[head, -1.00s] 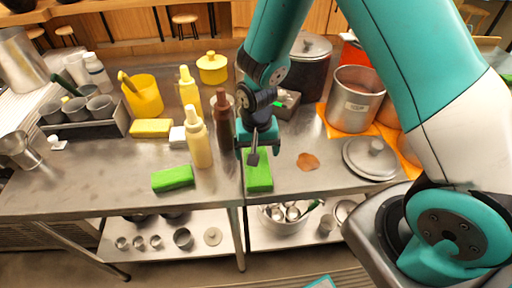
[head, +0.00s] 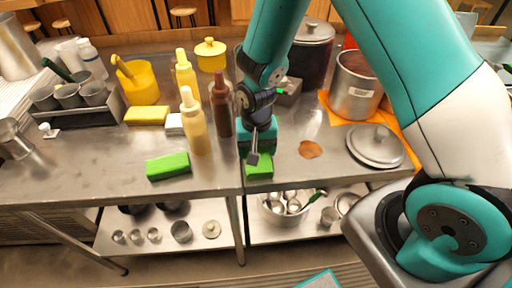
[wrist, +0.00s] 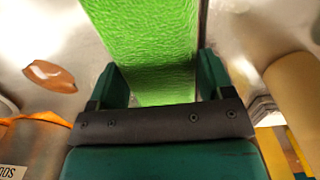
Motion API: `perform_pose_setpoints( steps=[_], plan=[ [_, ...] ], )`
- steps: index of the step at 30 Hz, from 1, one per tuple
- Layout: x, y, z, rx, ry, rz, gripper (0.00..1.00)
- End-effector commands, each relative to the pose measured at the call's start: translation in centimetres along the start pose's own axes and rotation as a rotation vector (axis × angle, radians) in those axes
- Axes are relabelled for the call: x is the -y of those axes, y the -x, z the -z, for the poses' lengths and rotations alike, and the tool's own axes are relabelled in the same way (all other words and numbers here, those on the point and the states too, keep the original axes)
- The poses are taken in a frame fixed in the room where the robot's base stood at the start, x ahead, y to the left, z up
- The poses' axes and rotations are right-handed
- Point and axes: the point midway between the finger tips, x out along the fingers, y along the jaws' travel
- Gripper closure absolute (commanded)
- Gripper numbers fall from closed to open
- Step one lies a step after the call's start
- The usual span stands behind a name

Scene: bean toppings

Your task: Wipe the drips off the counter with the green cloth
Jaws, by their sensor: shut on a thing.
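My gripper (head: 257,150) points down over the counter (head: 290,174) near its front edge. It is shut on a green cloth (head: 259,170), which looks like a thick block. In the wrist view the cloth (wrist: 145,50) fills the space between the fingers and runs out beyond them. I cannot tell whether it touches the counter. A flat brown drip (head: 310,149) lies to the right of the gripper; it also shows at the left of the wrist view (wrist: 50,75). A second green block (head: 168,166) lies on the counter to the left.
A cream bottle (head: 194,125) and a brown bottle (head: 221,106) stand close left of the gripper. A grey box (head: 288,92) is behind it. A pot lid (head: 376,144) and a steel pot (head: 354,88) on orange cloth stand to the right. Counter around the drip is clear.

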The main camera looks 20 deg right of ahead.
Motion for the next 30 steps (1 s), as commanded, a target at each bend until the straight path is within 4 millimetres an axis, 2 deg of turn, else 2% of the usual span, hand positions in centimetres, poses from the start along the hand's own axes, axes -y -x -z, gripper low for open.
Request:
perform_pose_setpoints(
  steps=[18,27,28,30],
  plan=[
    [0.0,4.8,0.0,0.000,0.000,0.000,0.47],
    [0.0,5.0,0.0,0.000,0.000,0.000,0.47],
    [0.0,5.0,0.0,0.000,0.000,0.000,0.28],
    [0.0,5.0,0.0,0.000,0.000,0.000,0.44]
  ],
)
